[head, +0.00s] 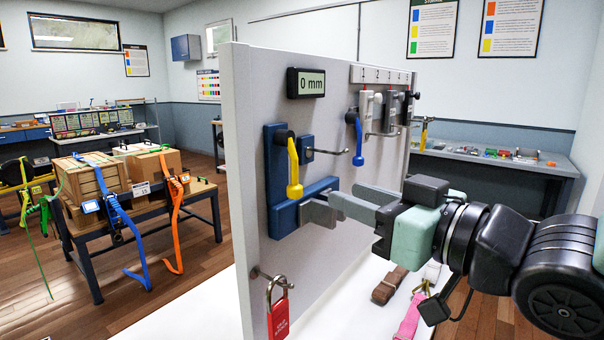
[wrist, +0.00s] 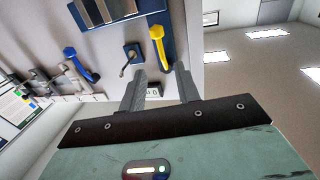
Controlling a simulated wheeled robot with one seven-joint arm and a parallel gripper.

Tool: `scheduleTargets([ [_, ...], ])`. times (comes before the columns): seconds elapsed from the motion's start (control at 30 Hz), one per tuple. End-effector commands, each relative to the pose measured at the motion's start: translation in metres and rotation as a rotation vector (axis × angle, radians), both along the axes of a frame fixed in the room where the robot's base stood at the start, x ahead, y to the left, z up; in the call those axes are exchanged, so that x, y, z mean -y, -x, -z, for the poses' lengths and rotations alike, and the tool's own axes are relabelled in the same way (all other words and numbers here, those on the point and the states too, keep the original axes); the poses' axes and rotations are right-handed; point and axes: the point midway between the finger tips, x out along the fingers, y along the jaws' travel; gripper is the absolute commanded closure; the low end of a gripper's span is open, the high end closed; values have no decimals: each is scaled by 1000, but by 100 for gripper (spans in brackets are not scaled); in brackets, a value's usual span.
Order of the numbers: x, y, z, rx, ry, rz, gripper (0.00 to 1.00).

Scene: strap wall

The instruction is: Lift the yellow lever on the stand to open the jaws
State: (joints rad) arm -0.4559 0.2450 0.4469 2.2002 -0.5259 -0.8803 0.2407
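The yellow lever (head: 294,172) hangs down from a black pivot on the blue stand (head: 272,185), which is fixed to a grey upright panel. It also shows in the wrist view (wrist: 158,48), where the scene appears upside down. The stand's grey jaws (head: 318,214) are at its lower part; the wrist view shows metal blocks there (wrist: 105,10). My gripper (head: 345,197) is to the right of the lever, beside the jaws in the picture. In the wrist view its fingers (wrist: 160,70) are apart with nothing between them. No contact with the lever shows.
A 0 mm display (head: 306,83) is above the stand. A small hooked lever (head: 340,152) and a blue-handled lever (head: 357,135) are to the right on the panel (head: 250,230). A red padlock (head: 280,310) hangs below. Straps (head: 410,312) lie on the white surface.

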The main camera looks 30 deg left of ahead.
Motion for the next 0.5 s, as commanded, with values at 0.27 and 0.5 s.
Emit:
scheduleTargets([
  [0.27, -57, -16, -2, -4, 0, -2, 68],
  [0.5, -92, -27, -1, -1, 1, 0, 68],
])
